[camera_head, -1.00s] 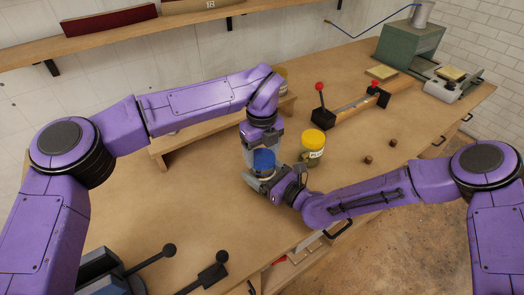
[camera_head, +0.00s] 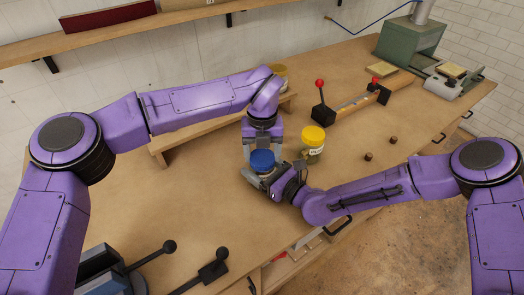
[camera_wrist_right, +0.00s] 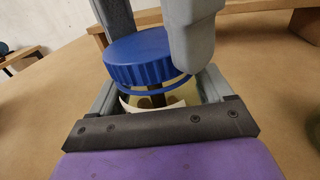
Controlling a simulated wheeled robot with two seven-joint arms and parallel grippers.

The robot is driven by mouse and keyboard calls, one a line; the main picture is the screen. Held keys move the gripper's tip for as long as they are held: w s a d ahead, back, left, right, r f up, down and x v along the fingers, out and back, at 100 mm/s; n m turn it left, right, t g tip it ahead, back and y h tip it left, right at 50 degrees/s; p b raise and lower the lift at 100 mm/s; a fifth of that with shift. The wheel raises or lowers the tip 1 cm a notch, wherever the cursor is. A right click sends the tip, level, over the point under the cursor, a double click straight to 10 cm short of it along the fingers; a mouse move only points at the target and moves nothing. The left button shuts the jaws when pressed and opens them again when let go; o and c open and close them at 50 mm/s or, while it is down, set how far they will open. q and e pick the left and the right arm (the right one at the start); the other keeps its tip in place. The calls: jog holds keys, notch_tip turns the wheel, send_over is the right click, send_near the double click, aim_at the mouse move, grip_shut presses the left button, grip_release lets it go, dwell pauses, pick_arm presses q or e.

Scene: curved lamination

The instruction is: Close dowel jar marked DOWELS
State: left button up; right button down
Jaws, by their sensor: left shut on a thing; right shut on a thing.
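A jar with a blue lid (camera_head: 262,159) stands at the middle of the bench near its front edge. My left gripper (camera_head: 262,152) comes down from above and is shut on the blue lid, a finger on either side. My right gripper (camera_head: 266,180) is shut around the jar body (camera_wrist_right: 150,101) from the front, low down. In the right wrist view the ribbed lid (camera_wrist_right: 148,58) sits over the jar neck, with a thin blue ring below it. The white label is mostly hidden and its lettering cannot be read.
A yellow-lidded jar (camera_head: 313,143) stands close to the right of my grippers. Two small brown pieces (camera_head: 368,156) lie further right. A wooden riser (camera_head: 166,152) is behind my left arm. A red-knobbed lever clamp (camera_head: 322,112) stands at the back.

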pick_arm(q)
jog(key=m, duration=0.9)
jog(key=shift+m, duration=0.4)
jog(key=m, duration=2.6)
jog(key=shift+m, duration=0.3)
jog(key=m, duration=0.3)
